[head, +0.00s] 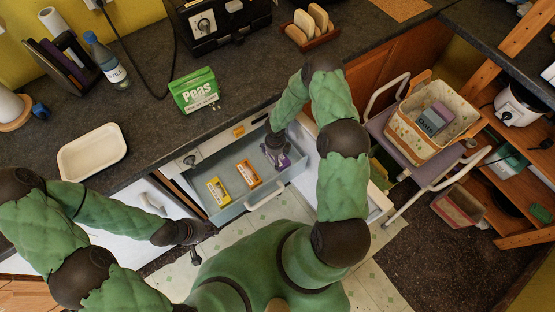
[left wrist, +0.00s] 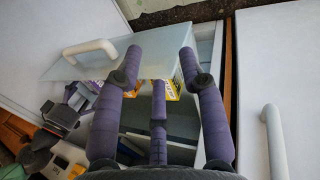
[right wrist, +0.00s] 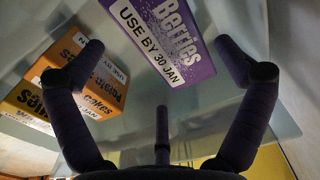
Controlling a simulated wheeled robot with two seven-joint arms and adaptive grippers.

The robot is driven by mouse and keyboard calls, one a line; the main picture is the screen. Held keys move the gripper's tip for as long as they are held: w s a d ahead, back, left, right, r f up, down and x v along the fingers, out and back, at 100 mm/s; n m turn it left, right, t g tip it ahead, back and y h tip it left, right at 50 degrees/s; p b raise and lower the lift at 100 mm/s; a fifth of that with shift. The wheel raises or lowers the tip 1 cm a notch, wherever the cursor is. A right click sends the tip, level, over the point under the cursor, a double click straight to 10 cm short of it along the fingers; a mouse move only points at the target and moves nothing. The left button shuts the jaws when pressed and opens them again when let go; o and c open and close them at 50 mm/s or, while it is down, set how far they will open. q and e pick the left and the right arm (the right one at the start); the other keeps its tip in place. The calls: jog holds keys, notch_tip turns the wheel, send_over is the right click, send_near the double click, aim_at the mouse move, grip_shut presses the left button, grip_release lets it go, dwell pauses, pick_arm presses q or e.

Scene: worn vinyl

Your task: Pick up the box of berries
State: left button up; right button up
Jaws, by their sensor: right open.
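The purple box of berries (head: 283,161) lies in the open drawer, at the right end, partly hidden by my right gripper (head: 275,143). In the right wrist view the berries box (right wrist: 163,32) shows its name and a white "USE BY 30 JAN" label. My right gripper (right wrist: 160,55) is open just above it, with the box between its spread fingers and no visible grip. My left gripper (head: 196,247) is low, left of the drawer's front. In the left wrist view the left gripper (left wrist: 160,62) is open and empty, facing the drawer.
The grey drawer (head: 222,213) also holds an orange box (head: 248,174) and a yellow box (head: 219,191), left of the berries. On the counter above are a green peas box (head: 195,91) and a white tray (head: 92,153). A step stool with a basket (head: 406,136) stands right.

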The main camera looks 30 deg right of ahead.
notch_tip(320, 180, down, 4)
jog(key=shift+r+b, duration=0.2)
jog(key=shift+b, duration=0.25)
jog(key=shift+w+d+f+b, duration=0.15)
jog(key=shift+f+b, duration=0.95)
jog(key=shift+f, duration=1.45)
jog(key=c, duration=1.2)
